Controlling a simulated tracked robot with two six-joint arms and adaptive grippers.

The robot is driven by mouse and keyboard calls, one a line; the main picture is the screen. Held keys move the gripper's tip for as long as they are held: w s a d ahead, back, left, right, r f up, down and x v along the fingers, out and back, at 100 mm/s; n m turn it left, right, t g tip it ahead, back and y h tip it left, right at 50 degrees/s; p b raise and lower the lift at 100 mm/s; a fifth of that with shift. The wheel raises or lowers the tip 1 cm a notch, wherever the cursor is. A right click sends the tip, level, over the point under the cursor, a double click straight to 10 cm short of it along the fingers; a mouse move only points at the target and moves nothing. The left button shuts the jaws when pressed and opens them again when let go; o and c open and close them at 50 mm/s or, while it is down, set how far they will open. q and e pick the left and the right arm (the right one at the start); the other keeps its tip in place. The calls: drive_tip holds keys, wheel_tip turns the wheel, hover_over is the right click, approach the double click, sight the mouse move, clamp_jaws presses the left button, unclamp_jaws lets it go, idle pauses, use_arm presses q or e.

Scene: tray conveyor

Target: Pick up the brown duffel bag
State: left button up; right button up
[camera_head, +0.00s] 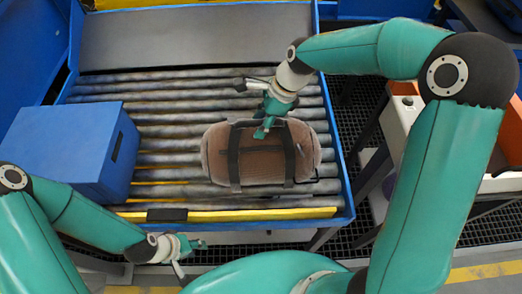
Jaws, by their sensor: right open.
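The brown duffel bag (262,166) lies on the rollers at the right part of the conveyor. It has dark straps and greyish ends. My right gripper (252,108) is over the bag's far edge, with its fingers spread open. One fingertip overlaps the bag's top near the straps; I cannot tell whether it touches. The other finger points left over the rollers beyond the bag. My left gripper (192,257) is in front of the conveyor's near edge, apart from the bag. Its fingers look spread and hold nothing.
A blue box (70,149) stands on the conveyor's left side. The conveyor has a blue side rail (334,150) and a yellow near edge (240,214). Bare rollers show behind the bag. A white and orange container (400,118) stands to the right, beyond dark floor grating.

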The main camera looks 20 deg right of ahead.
drive_tip(key=shift+f, duration=0.25)
idle(0.4)
clamp_jaws()
idle(0.4)
drive_tip(key=shift+w+r, duration=0.1)
drive_tip(key=shift+r, duration=0.05)
